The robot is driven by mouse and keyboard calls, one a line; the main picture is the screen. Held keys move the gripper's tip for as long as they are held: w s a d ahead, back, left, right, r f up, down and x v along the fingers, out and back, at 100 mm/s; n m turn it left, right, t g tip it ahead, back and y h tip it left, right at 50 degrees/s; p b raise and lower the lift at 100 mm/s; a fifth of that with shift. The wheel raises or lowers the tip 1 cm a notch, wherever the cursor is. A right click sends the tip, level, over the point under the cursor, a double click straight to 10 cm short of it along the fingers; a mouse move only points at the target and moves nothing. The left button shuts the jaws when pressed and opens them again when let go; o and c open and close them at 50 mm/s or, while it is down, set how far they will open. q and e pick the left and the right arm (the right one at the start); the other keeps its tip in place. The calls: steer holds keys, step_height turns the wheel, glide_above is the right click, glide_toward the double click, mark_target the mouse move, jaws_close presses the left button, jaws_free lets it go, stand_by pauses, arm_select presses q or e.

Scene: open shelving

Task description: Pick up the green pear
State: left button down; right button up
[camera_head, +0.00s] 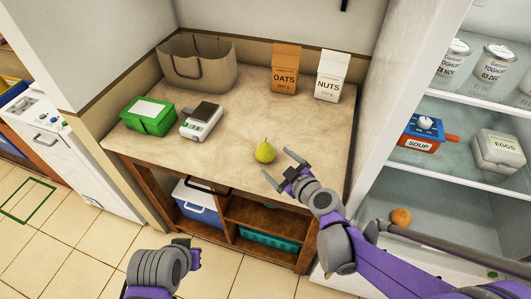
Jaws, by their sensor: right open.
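The green pear (265,151) stands upright on the beige counter (235,120), near its front edge. My right gripper (281,167) is open and empty, just to the right of the pear and nearer to me. Its two fingers point toward the left and do not enclose the pear. My left arm shows at the bottom of the view, low in front of the counter, with its gripper (190,254) end partly seen. I cannot make out its fingers clearly.
A kitchen scale (200,122), green box (148,116), fabric basket (197,62), oats box (285,68) and nuts carton (330,75) stand on the counter. An open fridge (450,170) is at right. The counter around the pear is clear.

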mark_target(269, 157)
steer(key=x, duration=0.6)
steer(key=shift+w+a+f, duration=0.15)
steer(key=shift+a+f, duration=0.05)
steer(key=shift+f, duration=0.05)
steer(key=shift+c, duration=0.2)
steer(key=c, duration=1.4)
